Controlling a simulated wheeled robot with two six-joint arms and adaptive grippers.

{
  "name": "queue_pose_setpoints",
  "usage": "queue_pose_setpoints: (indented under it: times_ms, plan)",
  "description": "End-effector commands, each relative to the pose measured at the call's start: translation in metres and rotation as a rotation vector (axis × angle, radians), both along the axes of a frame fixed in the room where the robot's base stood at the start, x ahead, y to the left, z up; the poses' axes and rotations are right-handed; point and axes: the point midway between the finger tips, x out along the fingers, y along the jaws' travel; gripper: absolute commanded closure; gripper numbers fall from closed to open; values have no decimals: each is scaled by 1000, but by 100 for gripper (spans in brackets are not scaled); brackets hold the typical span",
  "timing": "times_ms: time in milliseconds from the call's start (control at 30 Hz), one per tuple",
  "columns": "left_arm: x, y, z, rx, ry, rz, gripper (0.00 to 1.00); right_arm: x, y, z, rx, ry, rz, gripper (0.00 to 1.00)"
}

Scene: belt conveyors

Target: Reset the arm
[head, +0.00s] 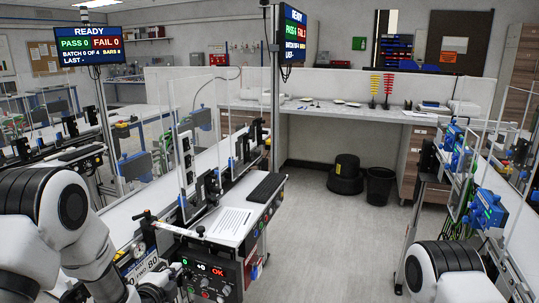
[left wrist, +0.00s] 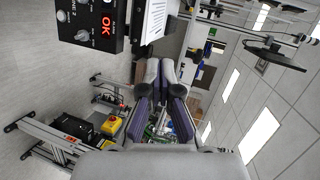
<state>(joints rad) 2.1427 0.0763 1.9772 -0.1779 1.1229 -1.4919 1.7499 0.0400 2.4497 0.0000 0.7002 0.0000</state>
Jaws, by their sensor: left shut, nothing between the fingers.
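My left arm (head: 62,232) comes in from the left in the head view, bent downward in front of the conveyor station. My left gripper (head: 155,290) shows only in part at the bottom edge, beside the control box. In the left wrist view the same gripper (left wrist: 161,78) has its fingers together at the tips, with nothing seen between them. The wrist view is turned on its side. My right arm (head: 450,270) shows only as a white and black joint at the lower right; its gripper is outside the picture.
A control box (head: 212,276) with a red OK display stands close to my left gripper; it also shows in the left wrist view (left wrist: 95,22). A keyboard (head: 266,187) and paper sheet (head: 231,222) lie above it. Equipment (head: 488,209) lines the right. The middle floor (head: 330,240) is clear.

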Motion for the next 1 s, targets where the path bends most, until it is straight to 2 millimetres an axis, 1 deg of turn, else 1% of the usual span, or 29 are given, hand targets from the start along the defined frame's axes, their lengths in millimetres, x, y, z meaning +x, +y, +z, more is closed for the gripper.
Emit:
queue_pose_setpoints:
  times_ms: [33,67,167,200,267,300,367,400,467,500,567,600,633,700,800,867,1000]
  plan:
    - [-10,-1,-22,-1,45,2,100,0,0,-1,0,0,0,60]
    - [-19,-1,-37,-6,80,5,100,0,0,-2,0,1,0,60]
    - [-54,-2,-90,-42,215,26,100,0,0,-4,0,1,0,60]
    - [-73,-2,-115,-69,283,44,100,0,0,-5,0,0,0,60]
    - [-109,-2,-153,-126,407,87,100,0,0,-6,0,0,0,60]
    - [-137,-2,-178,-171,495,128,100,0,0,-7,0,0,0,60]
    - [-182,-2,-210,-251,633,209,100,0,0,-8,0,0,0,60]
    - [-214,-2,-228,-306,723,277,100,0,0,-9,0,0,0,60]
    - [-265,-1,-249,-399,864,410,100,0,0,-10,0,0,0,60]
    - [-300,0,-259,-464,952,521,100,0,0,-10,0,0,0,60]
    - [-352,2,-265,-570,1070,728,100,0,0,-11,0,0,0,60]
    - [-378,3,-262,-650,1117,889,100,0,0,-10,0,0,0,60]
    - [-392,4,-259,-703,1135,996,100,0,0,-10,0,0,0,60]
    - [-410,6,-256,-804,1138,1197,100,0,0,-10,0,0,0,60]
    - [-415,6,-256,-895,1112,1346,100,0,0,-10,0,0,0,60]
    - [-415,6,-256,-919,1101,1378,100,0,0,-10,0,0,0,60]
    - [-414,6,-256,-927,1096,1383,100,0,0,-10,0,0,0,60]
